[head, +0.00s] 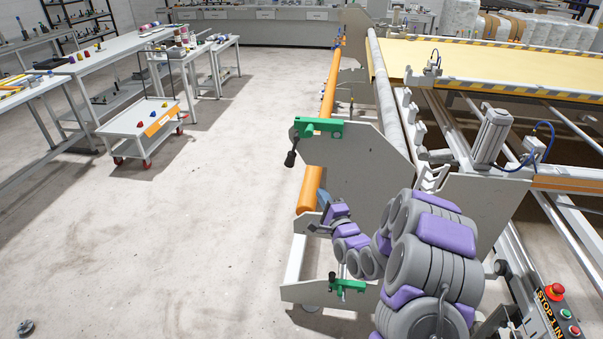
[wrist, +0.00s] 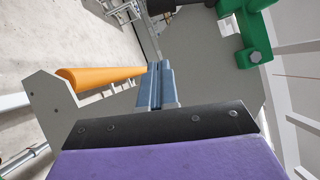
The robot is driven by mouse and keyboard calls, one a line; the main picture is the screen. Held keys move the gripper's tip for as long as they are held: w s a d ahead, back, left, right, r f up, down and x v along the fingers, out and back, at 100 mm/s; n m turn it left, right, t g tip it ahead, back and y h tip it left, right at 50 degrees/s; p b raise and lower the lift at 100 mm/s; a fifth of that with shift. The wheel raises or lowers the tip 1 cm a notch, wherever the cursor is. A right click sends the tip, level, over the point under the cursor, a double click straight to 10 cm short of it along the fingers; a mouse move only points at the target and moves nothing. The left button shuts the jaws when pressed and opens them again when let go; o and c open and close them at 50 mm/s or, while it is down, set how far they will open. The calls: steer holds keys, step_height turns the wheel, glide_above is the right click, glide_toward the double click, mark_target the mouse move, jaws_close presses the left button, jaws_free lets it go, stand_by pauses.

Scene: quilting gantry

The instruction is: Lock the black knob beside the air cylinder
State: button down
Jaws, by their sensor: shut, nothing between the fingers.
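The grey air cylinder (head: 492,135) stands tilted on the frame at the right of the head view. A black knob (head: 291,158) hangs below a green clamp (head: 320,128) on the grey end plate. A second black knob (head: 333,279) is at the lower green clamp (head: 348,286). I cannot tell which knob the task means. My gripper (head: 323,199) is shut and empty, beside the end plate and between the two clamps in height. In the wrist view my gripper's blue-grey fingers (wrist: 159,68) are together, and a green clamp (wrist: 250,35) is at upper right.
An orange roller (head: 312,187) runs along the gantry's side, close to my gripper. The grey end plate (head: 350,175) is right beside it. A control box with a red stop button (head: 555,291) is at lower right. The floor at left is mostly clear; a cart (head: 145,127) stands farther off.

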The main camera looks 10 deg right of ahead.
mark_target(293, 152)
steer(key=w+a+r+b, duration=0.1)
steer(key=w+a, duration=0.1)
steer(key=w, duration=0.4)
steer(key=w+a+b, duration=0.2)
steer(key=w+a, duration=0.1)
steer(key=w, duration=0.3)
steer(key=shift+a+r, duration=0.3)
steer(key=shift+r, duration=0.1)
steer(key=shift+a, duration=0.15)
